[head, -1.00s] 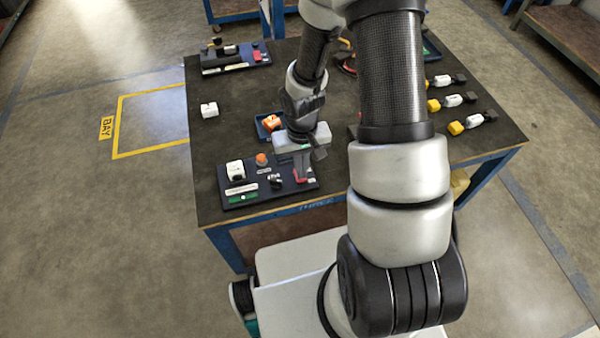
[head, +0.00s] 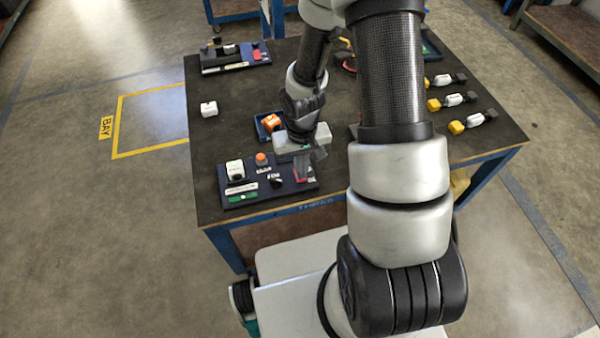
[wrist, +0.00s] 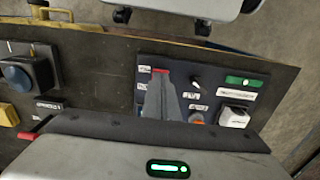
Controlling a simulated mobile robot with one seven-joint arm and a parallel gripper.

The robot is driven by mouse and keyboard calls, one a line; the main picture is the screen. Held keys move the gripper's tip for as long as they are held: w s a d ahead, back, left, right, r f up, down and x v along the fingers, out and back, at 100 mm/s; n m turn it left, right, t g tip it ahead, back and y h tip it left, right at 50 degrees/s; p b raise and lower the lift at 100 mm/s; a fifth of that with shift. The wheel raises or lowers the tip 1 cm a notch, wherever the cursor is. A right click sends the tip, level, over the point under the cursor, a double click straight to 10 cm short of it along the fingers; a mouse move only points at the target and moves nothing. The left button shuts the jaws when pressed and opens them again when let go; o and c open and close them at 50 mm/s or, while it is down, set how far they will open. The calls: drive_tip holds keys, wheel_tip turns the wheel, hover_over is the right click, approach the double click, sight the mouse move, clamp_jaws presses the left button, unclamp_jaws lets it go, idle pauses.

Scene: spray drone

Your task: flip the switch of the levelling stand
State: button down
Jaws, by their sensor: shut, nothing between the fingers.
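A dark blue panel stand (head: 226,194) lies at the near left of the table; its small labels are unreadable, so I cannot confirm its name. It carries a white block (head: 235,170), an orange button (head: 261,159), a black knob (head: 276,183) and a red switch part (head: 299,175). In the wrist view the red part (wrist: 160,70) shows just beyond the fingertips, mostly hidden by them. My gripper (head: 304,172) is shut and empty, pointing down over the panel's right end. Its grey fingers also show in the wrist view (wrist: 163,88); I cannot tell whether they touch the switch.
A similar panel (head: 222,68) stands at the back left. A blue tray with an orange item (head: 271,122) lies just behind my gripper. A loose white block (head: 209,109) is at the left. Several yellow, white and black pieces (head: 453,100) lie at the right.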

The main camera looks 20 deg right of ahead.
drive_tip(key=shift+f+b, duration=0.4)
drive_tip(key=shift+f, duration=0.15)
wheel_tip(320, 180, up, 7)
drive_tip(key=p, duration=0.5)
idle(0.5)
idle(0.5)
wheel_tip(320, 180, up, 10)
drive_tip(key=w+d+t, duration=0.1)
drive_tip(key=s+r+t, duration=0.2)
drive_tip(key=s+r, duration=0.2)
drive_tip(key=r, duration=0.4)
drive_tip(key=s+a+r+t, duration=0.1)
drive_tip(key=s+r, duration=0.4)
drive_tip(key=r, duration=0.4)
drive_tip(key=s+r+t, duration=0.2)
drive_tip(key=s+r, duration=0.2)
drive_tip(key=r, duration=0.4)
wheel_tip(320, 180, up, 13)
drive_tip(key=p, duration=1.3)
drive_tip(key=shift+f, duration=0.15)
drive_tip(key=shift+w, duration=0.1)
